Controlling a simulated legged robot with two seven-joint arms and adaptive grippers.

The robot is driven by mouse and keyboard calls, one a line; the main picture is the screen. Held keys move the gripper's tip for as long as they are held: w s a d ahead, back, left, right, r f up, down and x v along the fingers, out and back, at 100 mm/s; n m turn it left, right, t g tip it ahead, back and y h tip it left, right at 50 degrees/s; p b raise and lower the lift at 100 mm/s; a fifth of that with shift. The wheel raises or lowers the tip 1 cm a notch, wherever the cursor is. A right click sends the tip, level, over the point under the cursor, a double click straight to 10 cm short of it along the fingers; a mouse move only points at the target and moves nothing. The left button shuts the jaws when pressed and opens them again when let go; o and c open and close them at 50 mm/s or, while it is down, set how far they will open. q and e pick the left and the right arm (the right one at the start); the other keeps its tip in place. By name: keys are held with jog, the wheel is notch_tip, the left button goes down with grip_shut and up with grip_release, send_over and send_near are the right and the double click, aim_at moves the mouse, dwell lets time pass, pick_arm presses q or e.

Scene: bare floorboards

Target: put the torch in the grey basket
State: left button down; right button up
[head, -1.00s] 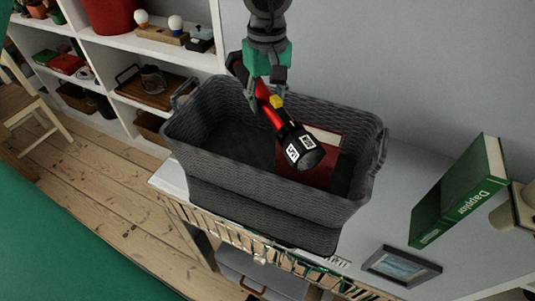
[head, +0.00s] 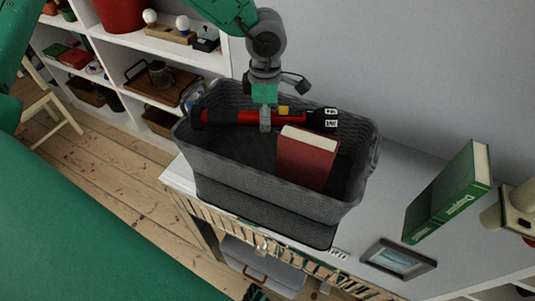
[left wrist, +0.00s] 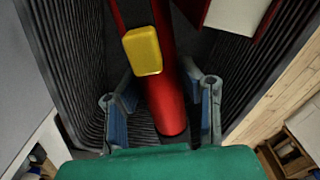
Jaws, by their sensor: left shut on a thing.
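The grey basket (head: 262,192) is a woven, open-topped bin on a white shelf top. The torch (head: 232,118) has a red barrel, black ends and a yellow switch, and lies across the basket's mouth near its back wall. My left gripper (head: 265,122) is shut on the torch's barrel. In the left wrist view, the red torch (left wrist: 168,100) passes between the fingers of the left gripper (left wrist: 160,92), with ribbed basket walls (left wrist: 70,60) on both sides. I cannot tell whether the torch touches the basket. My right gripper is not in view.
A red book (head: 306,162) stands in the basket, in front of the torch. A green book (head: 448,195) and a small picture frame (head: 398,259) are to the right on the white top. White shelves (head: 110,55) with various items stand at the left.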

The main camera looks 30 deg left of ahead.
pick_arm(q)
send_over(265, 159)
jog(key=f, duration=0.7)
jog(key=shift+d+f, duration=0.4)
jog(key=shift+a+f, duration=0.35)
jog(key=shift+f, duration=0.25)
notch_tip(265, 159, down, 4)
jog(key=shift+f, duration=0.15)
jog(key=shift+d, duration=0.25)
jog(key=c, duration=1.2)
grip_release()
jog(key=shift+f, duration=0.1)
jog(key=shift+o, duration=0.5)
jog(key=shift+a, duration=0.3)
